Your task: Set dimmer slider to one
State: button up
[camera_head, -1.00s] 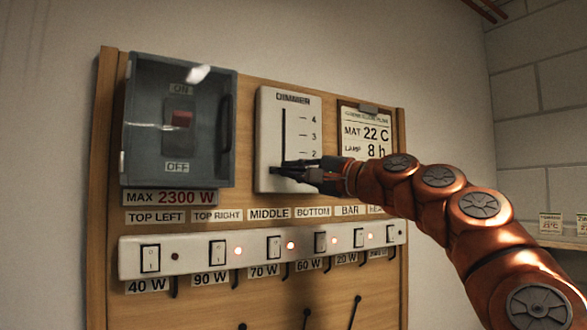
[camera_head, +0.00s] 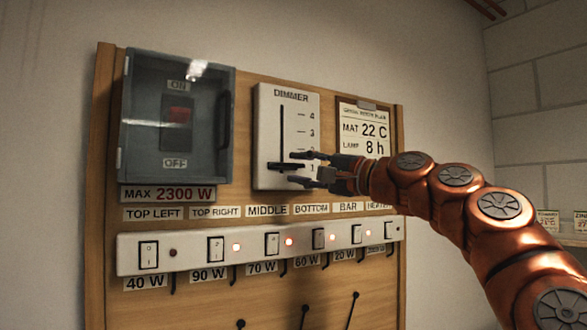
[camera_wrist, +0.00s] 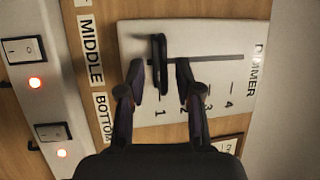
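The white dimmer panel (camera_head: 264,125) hangs on the wooden board, with a vertical slot and marks up to 4. Its black slider knob (camera_head: 284,166) sits near the slot's low end, level with the 1 mark. In the wrist view the knob (camera_wrist: 160,66) lines up with the printed 1, and the slot runs on from it toward 4. My gripper (camera_head: 297,168) is open, one finger above and one below the knob's level. In the wrist view my gripper (camera_wrist: 160,72) shows a gap on both sides of the knob, so it holds nothing.
A clear-covered ON/OFF switch box (camera_head: 225,150) is left of the dimmer. A plan card (camera_head: 366,130) hangs to its right, partly behind my gripper. A white strip of rocker switches (camera_head: 195,252) with red lights runs below. A grey block wall is at the right.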

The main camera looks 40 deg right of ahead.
jog(key=v, duration=0.9)
jog(key=shift+s, duration=0.3)
